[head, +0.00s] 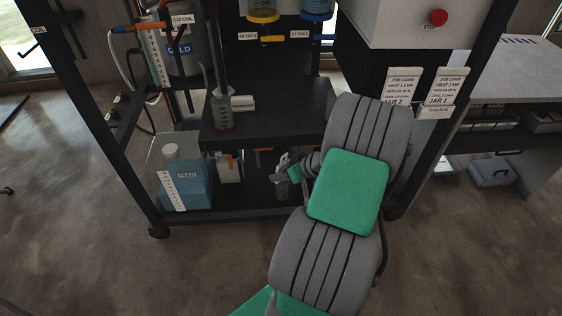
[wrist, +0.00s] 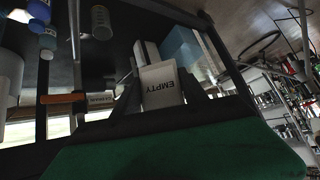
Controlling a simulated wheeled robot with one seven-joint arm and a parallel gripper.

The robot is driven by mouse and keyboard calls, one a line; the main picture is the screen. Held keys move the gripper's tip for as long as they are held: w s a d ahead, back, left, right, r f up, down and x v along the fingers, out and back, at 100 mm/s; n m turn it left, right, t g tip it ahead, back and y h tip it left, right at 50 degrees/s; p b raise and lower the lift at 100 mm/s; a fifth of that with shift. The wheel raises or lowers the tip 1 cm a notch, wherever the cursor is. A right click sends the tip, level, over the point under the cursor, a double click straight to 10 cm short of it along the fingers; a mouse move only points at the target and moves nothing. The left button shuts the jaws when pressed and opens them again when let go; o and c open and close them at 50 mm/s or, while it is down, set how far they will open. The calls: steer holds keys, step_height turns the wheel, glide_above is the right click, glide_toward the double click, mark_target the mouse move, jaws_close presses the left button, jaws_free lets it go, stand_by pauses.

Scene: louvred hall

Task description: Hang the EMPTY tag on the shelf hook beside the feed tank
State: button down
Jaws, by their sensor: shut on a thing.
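The EMPTY tag (wrist: 160,88) is a white card with black lettering. In the wrist view it sits between the dark fingers of my gripper (wrist: 165,92), which is shut on it. In the head view my gripper (head: 287,168) is low in front of the rack, right of the feed tank, with a small pale piece at its tip. The feed tank (head: 190,187) is a clear vessel of blue liquid with a FEED label and white scale, at the rack's lower left. I cannot make out the shelf hook; my arm covers part of the lower shelf.
A dark middle shelf (head: 262,128) holds a cylinder (head: 221,110) above the gripper. A white container with orange parts (head: 229,168) stands between tank and gripper. A small glass jar (head: 281,187) is just below the gripper. Rack posts flank the space; open floor lies left.

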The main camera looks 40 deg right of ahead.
steer(key=shift+s+a+p, duration=0.15)
steer(key=shift+s+a, duration=0.35)
steer(key=shift+s, duration=0.25)
steer(key=shift+s+a+p, duration=0.15)
steer(key=shift+s+a, duration=0.3)
steer(key=shift+s, duration=0.25)
